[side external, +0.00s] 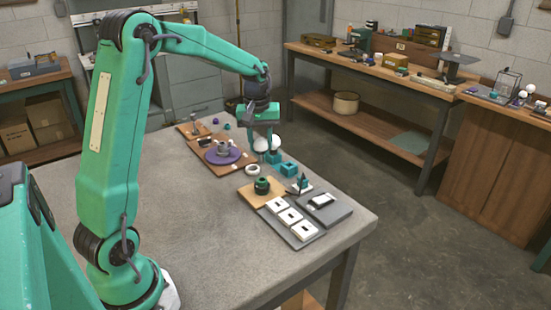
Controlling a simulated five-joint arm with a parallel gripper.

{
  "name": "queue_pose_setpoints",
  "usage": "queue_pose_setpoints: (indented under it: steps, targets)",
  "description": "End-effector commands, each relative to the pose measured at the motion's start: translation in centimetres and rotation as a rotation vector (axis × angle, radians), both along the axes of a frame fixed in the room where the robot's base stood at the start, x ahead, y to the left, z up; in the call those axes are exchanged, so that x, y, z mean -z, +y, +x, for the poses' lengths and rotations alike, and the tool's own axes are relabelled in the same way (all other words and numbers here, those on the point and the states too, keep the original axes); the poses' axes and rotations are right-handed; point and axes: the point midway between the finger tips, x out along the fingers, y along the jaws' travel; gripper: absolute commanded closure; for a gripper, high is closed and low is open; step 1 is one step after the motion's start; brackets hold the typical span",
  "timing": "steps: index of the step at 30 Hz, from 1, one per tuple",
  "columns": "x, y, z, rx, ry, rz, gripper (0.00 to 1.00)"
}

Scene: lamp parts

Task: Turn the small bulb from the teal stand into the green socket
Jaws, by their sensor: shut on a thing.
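My gripper (268,136) points down over the far part of the table, shut on a white round bulb (275,142), which I take to be the small bulb. Another white round bulb (260,144) shows just left of it, partly behind a finger. A teal stand (272,157) is directly below the bulbs. A second teal block (289,169) sits nearer, with no bulb on it. The green socket (262,186), dark-topped, stands on a tan board (250,196), nearer than my gripper. I cannot tell whether the held bulb touches the stand.
A white ring (253,169) lies between the stands and the tan board. A purple disc (222,157) with a grey part is on a brown board to the left. A grey tray of white tiles (290,216) and a grey block (326,209) lie nearer. The table's front left is clear.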

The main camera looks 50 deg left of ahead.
Motion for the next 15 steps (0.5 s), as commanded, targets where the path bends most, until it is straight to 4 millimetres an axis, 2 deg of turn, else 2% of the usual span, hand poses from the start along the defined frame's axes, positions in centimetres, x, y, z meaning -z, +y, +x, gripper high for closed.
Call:
queue_pose_setpoints:
  steps: [15]
  targets:
    - [2.2,0.0,0.0,0.000,0.001,0.000,0.81]
